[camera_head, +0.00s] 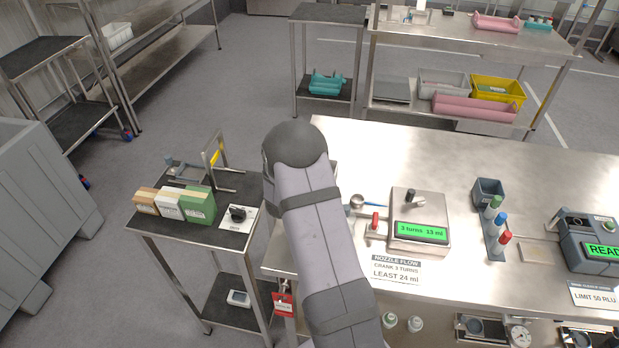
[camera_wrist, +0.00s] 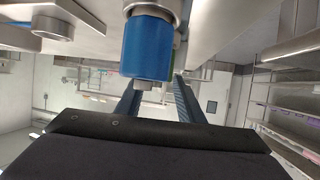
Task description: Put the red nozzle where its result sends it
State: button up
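A small red-topped piece (camera_head: 375,220) stands at the left side of the nozzle flow tester (camera_head: 418,212); it looks like the red nozzle. The tester's green display reads "3 turns 13 ml". Its label (camera_head: 396,270) says crank 3 turns, least 24 ml. Another red-topped piece (camera_head: 504,238) stands in a rack with a blue and a green one. My gripper is hidden behind my forearm in the head view. In the wrist view my gripper's two dark fingers (camera_wrist: 158,92) stand apart with a gap between them. A blue cylinder (camera_wrist: 147,48) with a metal end overlaps them.
The rack (camera_head: 494,245) stands right of the tester, with a dark square cup (camera_head: 488,189) behind it. A second device (camera_head: 592,240) shows a green display, with a sign "LIMIT 50 RLU". A side cart (camera_head: 205,235) holds boxes. A red tag (camera_head: 283,304) hangs at the bench's left edge.

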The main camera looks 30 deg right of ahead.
jog(key=b+v, duration=0.1)
jog(key=v, duration=0.5)
jog(key=shift+s+a+r, duration=0.25)
jog(key=shift+r, duration=0.05)
jog(key=shift+a, duration=0.1)
